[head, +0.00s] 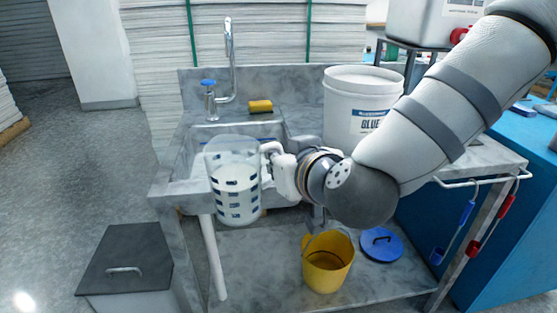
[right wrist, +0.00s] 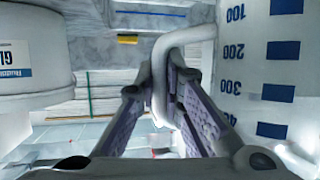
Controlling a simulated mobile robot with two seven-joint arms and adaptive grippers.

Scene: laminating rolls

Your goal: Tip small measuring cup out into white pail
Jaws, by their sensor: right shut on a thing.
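The measuring cup (head: 235,185) is clear with dark blue graduation marks. It hangs over the sink's front, roughly upright, left of the white pail (head: 352,105). My right gripper (head: 277,158) is shut on its handle, with the arm coming in from the right. In the right wrist view the gripper (right wrist: 160,90) grips the pale handle (right wrist: 188,35), and the cup's numbered wall (right wrist: 262,75) fills the right side. How much the cup holds is unclear. The white pail, labelled GLUE, stands behind my right arm, which covers its lower right; it also shows in the wrist view (right wrist: 35,35). My left gripper is not in view.
A grey sink (head: 190,150) with a blue-handled tap (head: 209,95) and a yellow sponge (head: 260,106) lies behind the cup. A yellow bucket (head: 327,265) and a blue lid (head: 381,243) sit on the lower shelf. A grey bin (head: 125,265) stands lower left.

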